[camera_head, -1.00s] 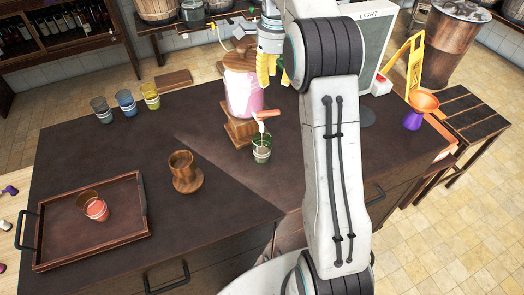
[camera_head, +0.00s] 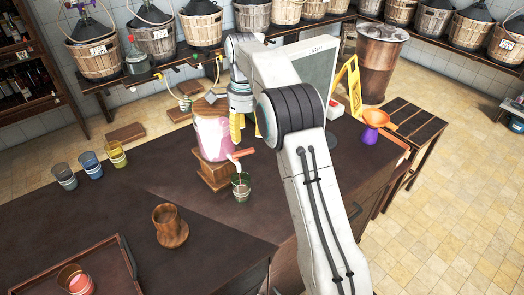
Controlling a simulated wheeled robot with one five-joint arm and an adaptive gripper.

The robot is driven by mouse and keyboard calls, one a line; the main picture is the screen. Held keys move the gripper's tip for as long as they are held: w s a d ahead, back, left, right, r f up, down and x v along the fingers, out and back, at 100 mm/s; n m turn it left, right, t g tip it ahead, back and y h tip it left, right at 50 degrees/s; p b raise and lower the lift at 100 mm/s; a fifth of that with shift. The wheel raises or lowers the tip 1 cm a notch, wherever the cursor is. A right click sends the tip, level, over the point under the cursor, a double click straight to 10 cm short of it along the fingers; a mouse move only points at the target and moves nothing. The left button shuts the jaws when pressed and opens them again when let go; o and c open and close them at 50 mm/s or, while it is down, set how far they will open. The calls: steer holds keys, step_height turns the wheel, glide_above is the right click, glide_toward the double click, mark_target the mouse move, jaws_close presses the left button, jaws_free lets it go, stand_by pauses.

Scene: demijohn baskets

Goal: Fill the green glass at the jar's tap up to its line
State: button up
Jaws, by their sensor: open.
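The green glass (camera_head: 241,186) stands upright on the dark counter, beneath the spout of the jar's tap (camera_head: 237,157). Its fill level and line are too small to read. The jar (camera_head: 212,139) holds pink liquid and sits on a wooden stand (camera_head: 213,172). The tap has a red handle (camera_head: 245,153).
Blue, yellow and other glasses (camera_head: 91,165) stand at the counter's back left. A tray (camera_head: 125,257) holds a red glass (camera_head: 75,280). A purple and orange funnel (camera_head: 373,122) stands at the right.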

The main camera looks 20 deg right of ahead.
mark_target(247, 151)
steer(key=shift+f, duration=3.75)
jaws_close()
